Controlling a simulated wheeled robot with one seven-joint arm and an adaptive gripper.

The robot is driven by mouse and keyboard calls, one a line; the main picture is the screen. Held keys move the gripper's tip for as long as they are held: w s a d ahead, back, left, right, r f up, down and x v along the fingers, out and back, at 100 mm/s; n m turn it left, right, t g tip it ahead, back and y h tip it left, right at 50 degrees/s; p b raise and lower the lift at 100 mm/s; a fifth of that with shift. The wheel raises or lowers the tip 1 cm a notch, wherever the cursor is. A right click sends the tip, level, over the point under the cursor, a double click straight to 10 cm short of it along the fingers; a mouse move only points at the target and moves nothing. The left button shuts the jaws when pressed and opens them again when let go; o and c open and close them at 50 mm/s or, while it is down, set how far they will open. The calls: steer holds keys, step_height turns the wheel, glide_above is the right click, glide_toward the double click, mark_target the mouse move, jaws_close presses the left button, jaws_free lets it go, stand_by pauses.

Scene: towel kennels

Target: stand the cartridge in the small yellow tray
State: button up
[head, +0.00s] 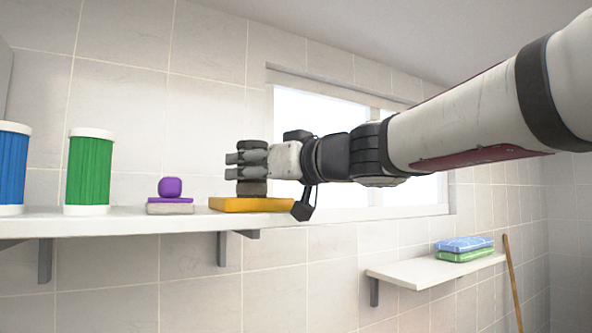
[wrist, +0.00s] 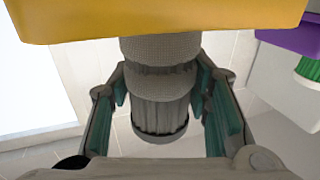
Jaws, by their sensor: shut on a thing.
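The dark grey cartridge (head: 252,189) stands upright at the small yellow tray (head: 255,205) on the long shelf. Its lower end meets the tray's top edge in the head view; whether it rests fully on the tray floor cannot be told. My gripper (head: 240,158) comes in from the right and is shut around the cartridge's upper part. In the wrist view, the picture is upside down: the cartridge (wrist: 160,85) sits between the teal finger pads, and its base end meets the yellow tray (wrist: 160,18). The inside of the tray is hidden.
A lower shelf (head: 425,272) at right holds folded towels (head: 465,248). A window is behind my arm.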

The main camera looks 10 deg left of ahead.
steer(key=o, duration=1.3)
steer(key=shift+d, duration=0.15)
steer(key=v, duration=1.1)
steer(key=shift+s+d, duration=0.25)
steer(key=shift+s, duration=0.1)
steer(key=s+d+f+m+g+h, duration=0.1)
steer(key=s+d+f+m+h, duration=0.2)
steer(key=s+d+f+h, duration=0.2)
steer(key=s+d+f+m+g+h, duration=0.2)
steer(key=s+d+f+m+h, duration=0.2)
steer(key=f, duration=1.3)
steer(key=s+d+f+m+g+h, duration=0.1)
steer(key=s+d+f+m+h, duration=0.3)
steer(key=s+d+f, duration=0.6)
steer(key=d+f+h, duration=0.2)
steer(key=d, duration=0.2)
steer(key=shift+d+g, duration=0.3)
steer(key=shift+d, duration=0.05)
